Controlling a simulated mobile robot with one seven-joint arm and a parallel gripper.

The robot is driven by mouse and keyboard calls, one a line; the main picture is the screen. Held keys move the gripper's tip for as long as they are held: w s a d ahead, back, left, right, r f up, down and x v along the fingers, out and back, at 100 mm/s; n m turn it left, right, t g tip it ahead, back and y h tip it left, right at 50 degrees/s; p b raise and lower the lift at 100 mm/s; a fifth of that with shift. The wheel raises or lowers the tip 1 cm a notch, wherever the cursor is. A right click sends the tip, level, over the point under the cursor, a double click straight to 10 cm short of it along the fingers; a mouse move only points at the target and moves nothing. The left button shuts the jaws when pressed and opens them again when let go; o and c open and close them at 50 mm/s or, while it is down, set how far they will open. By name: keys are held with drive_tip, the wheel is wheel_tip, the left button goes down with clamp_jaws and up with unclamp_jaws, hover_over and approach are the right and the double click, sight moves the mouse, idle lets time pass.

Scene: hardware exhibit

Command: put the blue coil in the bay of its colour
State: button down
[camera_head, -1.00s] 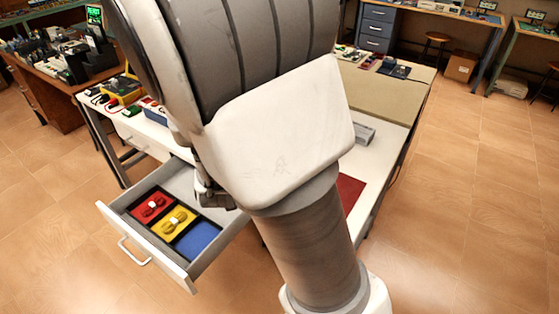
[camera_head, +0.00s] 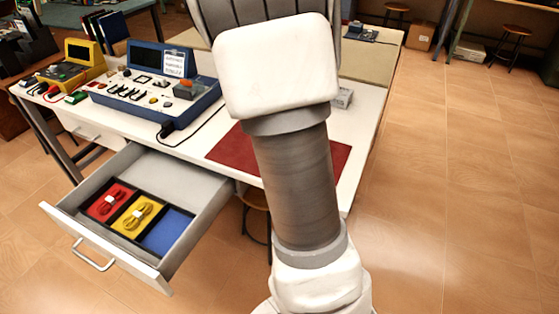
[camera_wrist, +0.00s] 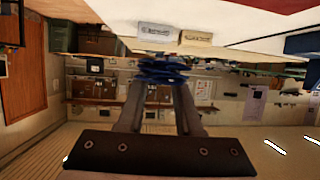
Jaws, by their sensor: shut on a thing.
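In the wrist view, my gripper (camera_wrist: 162,78) is shut on the blue coil (camera_wrist: 163,67), a small dark blue bundle between the fingertips. In the head view, my arm hides both gripper and coil. The open white drawer (camera_head: 108,258) holds a dark tray with three bays in a row. A red coil (camera_head: 108,202) lies in the red bay and a yellow coil (camera_head: 137,215) in the yellow bay. The blue bay (camera_head: 168,232), at the right end, shows bare blue.
A white table (camera_head: 190,134) stands above the drawer. It carries a blue instrument (camera_head: 150,92), a yellow meter (camera_head: 75,65) and a dark red mat (camera_head: 228,150), partly behind my arm. A black cable crosses the tabletop. Wooden floor (camera_head: 450,190) is clear on the right.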

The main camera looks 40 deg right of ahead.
drive_tip(key=shift+m+g, duration=0.4)
drive_tip(key=w+a+f, duration=0.1)
drive_tip(key=a+f, duration=0.1)
drive_tip(key=w+a+f+b, duration=0.1)
drive_tip(key=w+a+f, duration=0.1)
drive_tip(key=f, duration=0.1)
drive_tip(key=w+a+f+b, duration=0.1)
drive_tip(key=w+a+f, duration=0.1)
drive_tip(key=f, duration=0.1)
drive_tip(key=shift+f, duration=0.1)
drive_tip(key=shift+f+h+b, duration=0.3)
drive_tip(key=shift+f+b, duration=0.8)
drive_tip(key=shift+f, duration=0.9)
drive_tip(key=shift+f, duration=0.1)
drive_tip(key=c, duration=0.6)
unclamp_jaws()
